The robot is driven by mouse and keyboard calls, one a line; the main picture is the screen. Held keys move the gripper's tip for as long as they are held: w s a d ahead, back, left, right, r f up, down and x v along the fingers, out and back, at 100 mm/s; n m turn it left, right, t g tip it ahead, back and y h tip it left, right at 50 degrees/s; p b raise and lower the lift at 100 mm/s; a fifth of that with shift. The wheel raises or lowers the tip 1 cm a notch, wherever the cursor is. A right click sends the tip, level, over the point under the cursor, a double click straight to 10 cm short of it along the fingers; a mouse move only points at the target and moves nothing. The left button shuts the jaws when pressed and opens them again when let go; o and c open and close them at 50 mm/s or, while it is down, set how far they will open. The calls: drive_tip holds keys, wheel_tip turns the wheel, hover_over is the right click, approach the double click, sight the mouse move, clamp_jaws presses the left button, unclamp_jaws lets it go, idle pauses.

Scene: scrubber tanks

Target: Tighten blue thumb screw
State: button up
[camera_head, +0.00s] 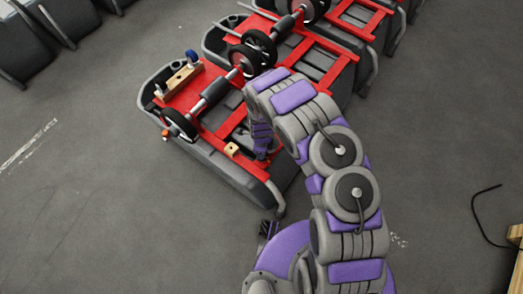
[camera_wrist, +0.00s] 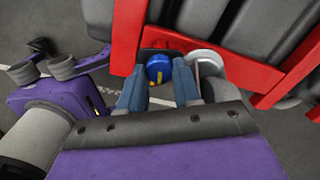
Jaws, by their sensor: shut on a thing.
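In the wrist view, a round blue thumb screw (camera_wrist: 158,66) with a small yellow mark sits beside a red frame bar. My gripper (camera_wrist: 160,76) has its two grey-blue fingers on either side of it, shut on it. The depth of the grip is hard to judge. In the head view my purple and grey arm reaches down to the near end of the closest red-framed tank (camera_head: 217,139). The fingers and this screw cannot be made out there. Another blue knob (camera_head: 191,56) stands by a wooden block on the tank's far left end.
A white disc (camera_wrist: 206,59) lies right beside the right finger. More tanks stand behind. Grey floor (camera_head: 110,200) is open at left.

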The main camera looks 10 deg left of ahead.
drive_tip(key=shift+w+a+r+m, duration=0.1)
drive_tip(key=shift+w+m, duration=0.05)
drive_tip(key=shift+m, duration=0.45)
drive_tip(key=shift+w+a+r+m, duration=0.1)
drive_tip(key=shift+m, duration=0.5)
drive_tip(key=o, duration=1.1)
drive_tip(key=shift+s+f, duration=0.15)
drive_tip(key=shift+c, duration=0.2)
drive_tip(key=shift+d, duration=0.1)
